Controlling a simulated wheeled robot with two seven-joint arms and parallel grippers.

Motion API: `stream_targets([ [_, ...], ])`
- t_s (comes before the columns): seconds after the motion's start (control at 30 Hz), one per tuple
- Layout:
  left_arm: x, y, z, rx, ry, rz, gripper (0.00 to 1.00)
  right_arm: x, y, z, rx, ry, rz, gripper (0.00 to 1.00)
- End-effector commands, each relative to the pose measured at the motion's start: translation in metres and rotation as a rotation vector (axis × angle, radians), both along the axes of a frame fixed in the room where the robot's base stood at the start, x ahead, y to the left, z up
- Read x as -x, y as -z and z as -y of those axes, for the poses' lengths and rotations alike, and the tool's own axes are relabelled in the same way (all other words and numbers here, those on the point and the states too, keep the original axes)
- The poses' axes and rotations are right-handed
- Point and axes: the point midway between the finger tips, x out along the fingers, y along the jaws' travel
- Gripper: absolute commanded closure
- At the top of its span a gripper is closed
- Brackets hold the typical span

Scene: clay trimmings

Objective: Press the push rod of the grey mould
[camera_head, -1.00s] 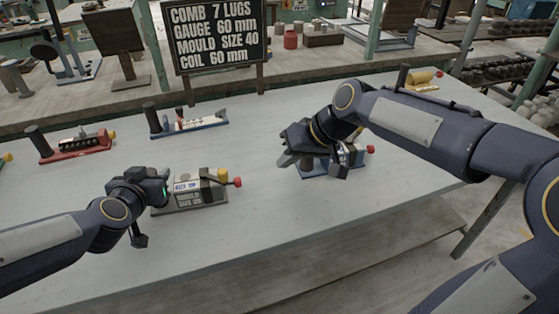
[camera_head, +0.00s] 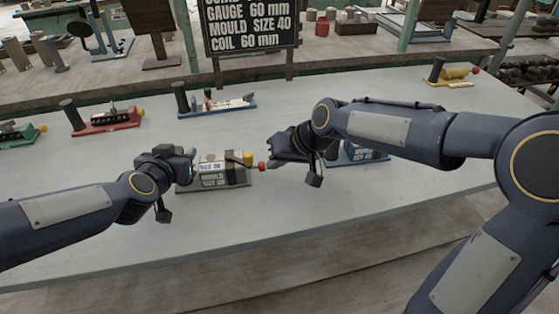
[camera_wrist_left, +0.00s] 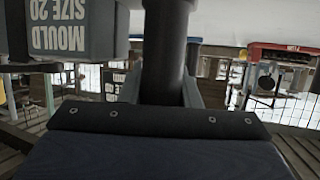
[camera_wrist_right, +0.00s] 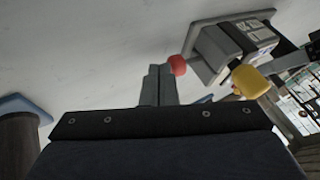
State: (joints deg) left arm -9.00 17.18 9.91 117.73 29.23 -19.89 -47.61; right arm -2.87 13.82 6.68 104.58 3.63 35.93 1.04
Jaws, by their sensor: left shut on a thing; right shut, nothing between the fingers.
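The grey mould (camera_head: 213,184), marked "MOULD SIZE 20", stands on the table in the head view, with a yellow knob (camera_head: 248,157) and a red-tipped push rod (camera_head: 262,166) at its right end. My left gripper (camera_head: 190,165) is shut on the dark upright post (camera_wrist_left: 166,50) at its left end. My right gripper (camera_head: 270,160) is shut and empty, just right of the red tip. In the right wrist view, its closed fingers (camera_wrist_right: 159,85) are right beside the red tip (camera_wrist_right: 178,65); I cannot tell whether they touch.
A blue mould (camera_head: 352,157) stands partly hidden behind my right arm. A red mould (camera_head: 107,121), a green one (camera_head: 22,134), another blue one (camera_head: 218,107) and a yellow one (camera_head: 452,76) stand farther back. A signboard (camera_head: 250,25) is behind the table. The table front is clear.

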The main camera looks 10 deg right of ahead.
Motion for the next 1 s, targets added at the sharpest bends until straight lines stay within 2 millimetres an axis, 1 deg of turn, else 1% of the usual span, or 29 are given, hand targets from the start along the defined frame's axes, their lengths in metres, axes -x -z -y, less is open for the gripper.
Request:
stream_targets([
  [0.03,0.002,0.006,0.001,-0.001,0.004,-0.014,1.0,0.0,0.001,0.0,0.0,0.0,0.0,1.0],
  [0.07,0.002,0.006,0.001,-0.001,0.004,-0.014,1.0,0.0,0.001,-0.001,0.0,0.0,0.0,1.0],
  [0.2,0.002,0.006,0.001,0.0,0.005,-0.015,1.0,-0.001,0.001,-0.019,0.0,-0.005,-0.002,1.0],
  [0.3,0.002,0.006,0.001,-0.001,0.005,-0.014,1.0,-0.002,0.001,-0.028,0.0,-0.003,-0.001,1.0],
  [0.63,0.002,0.006,0.002,-0.002,0.007,-0.014,1.0,-0.002,0.001,-0.029,-0.002,-0.002,-0.002,1.0],
  [0.77,0.003,0.006,0.002,-0.002,0.007,-0.014,1.0,-0.001,0.0,-0.021,-0.003,0.0,-0.002,1.0],
  [0.87,0.003,0.006,0.002,-0.002,0.007,-0.014,1.0,0.0,0.0,-0.006,-0.002,0.006,-0.001,1.0],
  [0.97,0.002,0.006,0.002,-0.001,0.006,-0.014,1.0,0.002,0.0,0.017,-0.001,0.011,-0.001,1.0],
  [1.0,0.002,0.006,0.002,-0.001,0.006,-0.014,1.0,0.005,-0.01,0.02,0.0,0.006,0.007,1.0],
])
